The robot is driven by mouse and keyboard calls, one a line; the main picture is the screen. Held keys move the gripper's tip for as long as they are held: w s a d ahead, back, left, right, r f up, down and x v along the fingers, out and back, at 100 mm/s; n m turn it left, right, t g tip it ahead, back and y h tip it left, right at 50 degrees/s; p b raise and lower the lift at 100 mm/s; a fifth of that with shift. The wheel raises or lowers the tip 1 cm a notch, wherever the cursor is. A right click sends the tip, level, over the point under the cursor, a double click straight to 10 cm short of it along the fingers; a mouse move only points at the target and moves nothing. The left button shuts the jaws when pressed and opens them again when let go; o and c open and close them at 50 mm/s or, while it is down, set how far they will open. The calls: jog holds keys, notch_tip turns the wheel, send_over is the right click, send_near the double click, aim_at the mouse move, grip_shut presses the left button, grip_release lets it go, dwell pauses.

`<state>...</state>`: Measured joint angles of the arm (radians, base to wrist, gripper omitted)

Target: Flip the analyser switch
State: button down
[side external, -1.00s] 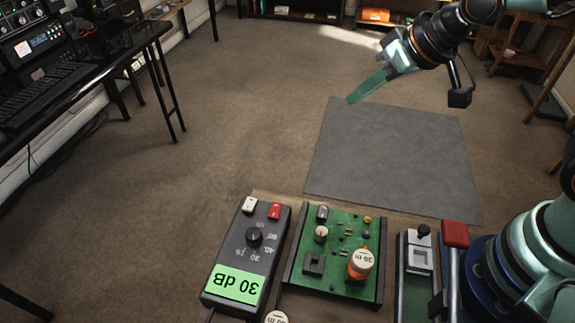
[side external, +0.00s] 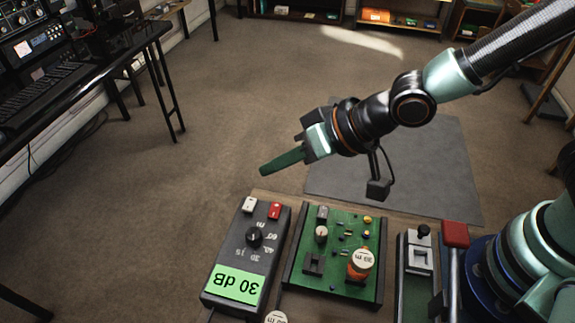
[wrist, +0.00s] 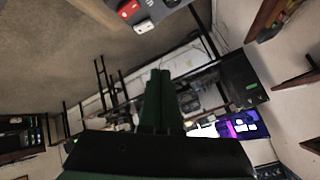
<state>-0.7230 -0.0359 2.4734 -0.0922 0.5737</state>
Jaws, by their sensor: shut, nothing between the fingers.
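No label names the analyser. The red (wrist: 129,8) and white (wrist: 144,26) pieces also show at the top of the wrist view. My gripper (side external: 264,171) is shut and empty, its green fingers pointing left, above and beyond the box's far end, apart from it in the picture. The fingers (wrist: 160,75) are together in the wrist view.
A green circuit board (side external: 340,285) with an orange-based knob (side external: 361,263) stands right of the box. Farther right is a grey unit with a black-topped lever (side external: 423,233), beside a red block (side external: 455,234). A grey mat (side external: 440,180) lies behind on the floor.

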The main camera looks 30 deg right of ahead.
aim_at(281, 208)
jog(key=shift+w+d+f, duration=0.15)
jog(key=shift+f, duration=1.3)
jog(key=shift+w+d+f, duration=0.1)
jog(key=shift+d+f, duration=0.05)
jog(key=shift+f, duration=1.3)
jog(key=shift+w+d+f, duration=0.15)
jog(key=shift+f, duration=1.3)
jog(key=shift+f, duration=0.15)
jog(key=shift+f, duration=0.25)
jog(key=shift+f, duration=0.3)
jog(key=shift+r, duration=0.1)
jog(key=shift+r, duration=0.65)
jog(key=shift+s+a+r, duration=0.15)
jog(key=shift+r, duration=1.1)
jog(key=shift+s+a+r, duration=0.1)
jog(key=shift+a+r, duration=0.05)
jog(key=shift+r, duration=1.1)
